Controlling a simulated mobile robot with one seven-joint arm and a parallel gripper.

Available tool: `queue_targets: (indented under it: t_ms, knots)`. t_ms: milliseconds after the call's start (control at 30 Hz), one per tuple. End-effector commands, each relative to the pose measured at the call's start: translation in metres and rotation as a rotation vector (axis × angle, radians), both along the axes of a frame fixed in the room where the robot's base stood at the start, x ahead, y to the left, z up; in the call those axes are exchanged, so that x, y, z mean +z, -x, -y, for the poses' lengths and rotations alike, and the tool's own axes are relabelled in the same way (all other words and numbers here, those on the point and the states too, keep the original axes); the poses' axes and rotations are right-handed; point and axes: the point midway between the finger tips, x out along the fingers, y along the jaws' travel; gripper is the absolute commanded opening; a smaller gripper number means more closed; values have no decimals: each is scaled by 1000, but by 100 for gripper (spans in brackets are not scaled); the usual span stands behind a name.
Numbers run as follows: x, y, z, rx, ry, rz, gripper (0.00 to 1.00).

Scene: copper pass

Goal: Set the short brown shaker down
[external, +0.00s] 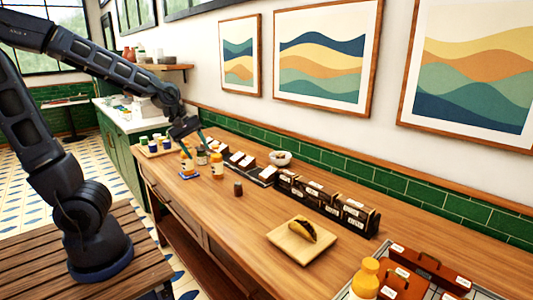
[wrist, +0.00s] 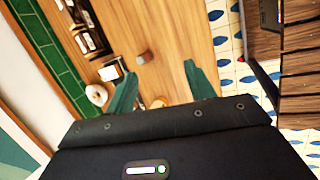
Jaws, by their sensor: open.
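The short brown shaker (external: 238,188) stands upright on the wooden counter, apart from other things. It also shows in the wrist view (wrist: 144,58), beyond the fingertips. My gripper (external: 193,146) is over the counter farther back, above the group of bottles, and apart from the shaker. In the wrist view my gripper (wrist: 160,72) has its two green fingers wide apart, with nothing held between them. A small yellow-orange thing (wrist: 158,103) shows low between the fingers, partly hidden by the gripper body.
Near my gripper are an orange-topped bottle (external: 187,166) on a blue mat, a dark jar (external: 201,156) and an orange-capped bottle (external: 217,166). Dark labelled boxes (external: 325,202) line the wall side, near a white bowl (external: 280,158). A board with a taco (external: 277,243) lies nearer. Bare counter surrounds the shaker.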

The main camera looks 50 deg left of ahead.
Motion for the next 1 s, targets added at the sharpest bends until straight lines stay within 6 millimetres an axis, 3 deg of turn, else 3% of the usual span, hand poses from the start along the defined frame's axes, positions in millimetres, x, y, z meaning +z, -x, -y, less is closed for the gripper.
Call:
queue_targets:
  t_ms: [300, 600, 767, 1000]
  knots:
    - [50, 71, -11, -644, -321, 189, 54]
    - [72, 128, -16, -1136, -636, 234, 54]
    - [75, 139, -16, -1247, -704, 226, 54]
    - [76, 141, -16, -1267, -714, 225, 54]
